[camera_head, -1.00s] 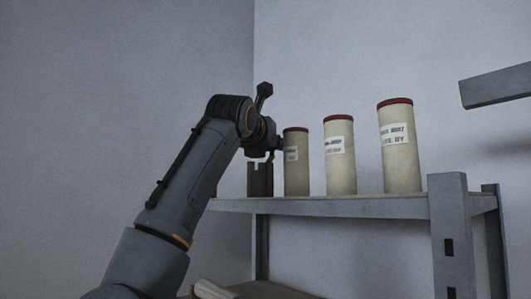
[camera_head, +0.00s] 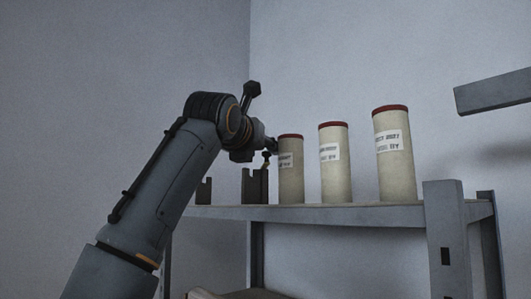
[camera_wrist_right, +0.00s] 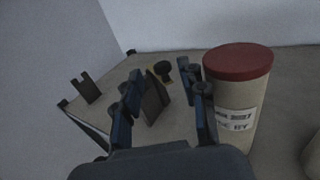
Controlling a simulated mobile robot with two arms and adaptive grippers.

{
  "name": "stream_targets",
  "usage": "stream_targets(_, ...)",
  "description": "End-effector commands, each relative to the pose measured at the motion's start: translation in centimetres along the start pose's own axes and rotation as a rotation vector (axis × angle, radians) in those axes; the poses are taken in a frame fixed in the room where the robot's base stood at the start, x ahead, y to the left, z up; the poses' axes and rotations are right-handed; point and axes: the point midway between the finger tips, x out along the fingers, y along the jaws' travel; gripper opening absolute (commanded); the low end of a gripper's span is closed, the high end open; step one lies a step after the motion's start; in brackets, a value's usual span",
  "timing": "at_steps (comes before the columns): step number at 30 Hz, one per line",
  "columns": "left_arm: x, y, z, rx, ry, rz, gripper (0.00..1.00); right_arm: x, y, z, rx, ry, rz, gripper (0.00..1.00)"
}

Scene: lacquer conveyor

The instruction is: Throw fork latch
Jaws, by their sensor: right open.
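Two dark fork-shaped brackets stand upright on the shelf. The near one (camera_head: 254,187) is left of the canisters; the other bracket (camera_head: 204,191) is farther left, and its notch shows in the wrist view (camera_wrist_right: 87,88). A dark round knob (camera_wrist_right: 163,70) with a tan part beside it sits behind the near bracket (camera_wrist_right: 155,100) in the wrist view. My right gripper (camera_head: 262,146) is above the near bracket, beside the leftmost canister. In the wrist view the right gripper (camera_wrist_right: 160,88) has its fingers apart, with bracket and knob between them in the picture; contact cannot be told. My left gripper is out of view.
Three cream canisters with red lids, the left (camera_head: 291,170), middle (camera_head: 335,165) and right (camera_head: 394,155), stand in a row on the grey shelf (camera_head: 310,213). The left canister (camera_wrist_right: 236,95) is close to my right finger. A grey beam (camera_head: 495,92) juts in at right.

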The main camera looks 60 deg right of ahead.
Motion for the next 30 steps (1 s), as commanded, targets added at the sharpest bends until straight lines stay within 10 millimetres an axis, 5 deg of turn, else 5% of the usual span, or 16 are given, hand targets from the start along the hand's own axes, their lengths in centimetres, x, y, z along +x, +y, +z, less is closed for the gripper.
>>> stream_targets(9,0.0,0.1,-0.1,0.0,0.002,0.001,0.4,-6.0,0.1,0.0,0.0,0.0,0.001,0.42)
stream_targets(22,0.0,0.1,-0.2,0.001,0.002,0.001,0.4,-7.3,0.0,-0.1,-0.001,0.001,0.0,0.42)
stream_targets(28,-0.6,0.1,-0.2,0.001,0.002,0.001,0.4,-7.8,0.8,0.6,0.068,0.004,0.004,0.03)
stream_targets(30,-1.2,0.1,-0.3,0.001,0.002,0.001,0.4,-8.5,1.7,1.2,0.156,0.011,0.009,0.0)
